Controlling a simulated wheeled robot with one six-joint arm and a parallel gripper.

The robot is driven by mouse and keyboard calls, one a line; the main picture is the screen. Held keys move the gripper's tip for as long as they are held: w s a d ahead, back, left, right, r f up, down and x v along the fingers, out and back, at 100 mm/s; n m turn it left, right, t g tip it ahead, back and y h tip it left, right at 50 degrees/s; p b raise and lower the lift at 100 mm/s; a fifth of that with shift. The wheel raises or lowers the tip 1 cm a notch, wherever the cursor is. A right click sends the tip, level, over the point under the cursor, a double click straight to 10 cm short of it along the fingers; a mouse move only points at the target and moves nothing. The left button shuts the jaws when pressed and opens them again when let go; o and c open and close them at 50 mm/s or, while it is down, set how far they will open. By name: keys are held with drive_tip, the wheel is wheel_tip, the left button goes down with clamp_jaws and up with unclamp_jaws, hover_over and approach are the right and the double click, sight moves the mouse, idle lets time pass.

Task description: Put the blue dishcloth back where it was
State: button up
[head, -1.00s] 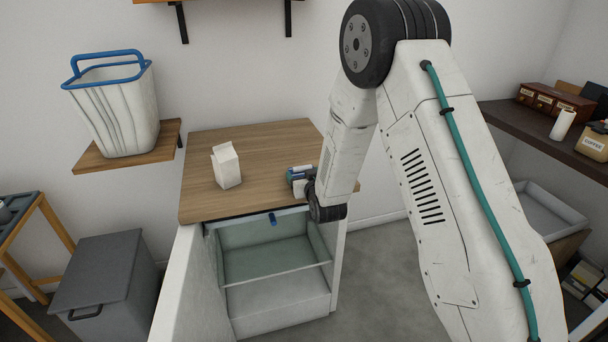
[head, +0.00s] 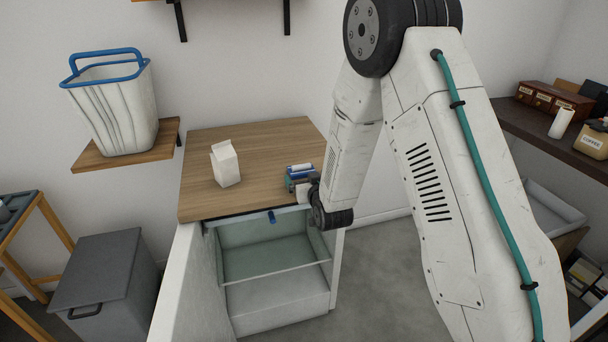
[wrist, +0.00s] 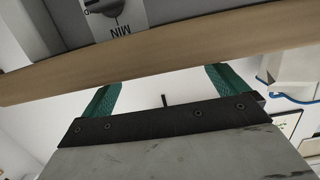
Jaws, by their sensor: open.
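I cannot make out the blue dishcloth for certain in either view. My gripper (head: 291,184) is at the right side of the wooden counter top (head: 255,150) in the head view, partly hidden by my wrist. In the wrist view my gripper (wrist: 164,82) has its two green fingers wide apart with nothing between them. A small blue-and-white thing (head: 299,169) shows just behind the gripper, too small to name. A small blue piece (head: 272,218) is at the cabinet's front, below the counter edge.
A white carton (head: 226,164) stands on the counter. The cabinet below has a clear-fronted compartment (head: 270,262). A white basket (head: 115,110) with a blue handle sits on a left shelf. In the wrist view, a wooden edge (wrist: 150,52) and a grey dial-marked thing (wrist: 60,22) lie close beyond the fingers.

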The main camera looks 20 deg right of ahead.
drive_tip(key=s+d+r+g, duration=0.1)
drive_tip(key=s+r+g, duration=0.6)
drive_tip(key=s+r, duration=0.8)
drive_tip(key=s+r+g, duration=0.2)
drive_tip(key=s, duration=0.8)
drive_tip(key=s+d+r+g, duration=0.1)
drive_tip(key=s+r+g, duration=0.1)
drive_tip(key=s, duration=0.8)
drive_tip(key=s+d+r+g, duration=0.1)
drive_tip(key=s+r+g, duration=0.1)
drive_tip(key=s, duration=0.7)
drive_tip(key=shift+s+d+r+g, duration=0.25)
drive_tip(key=shift+s+g, duration=0.15)
drive_tip(key=shift+g, duration=0.5)
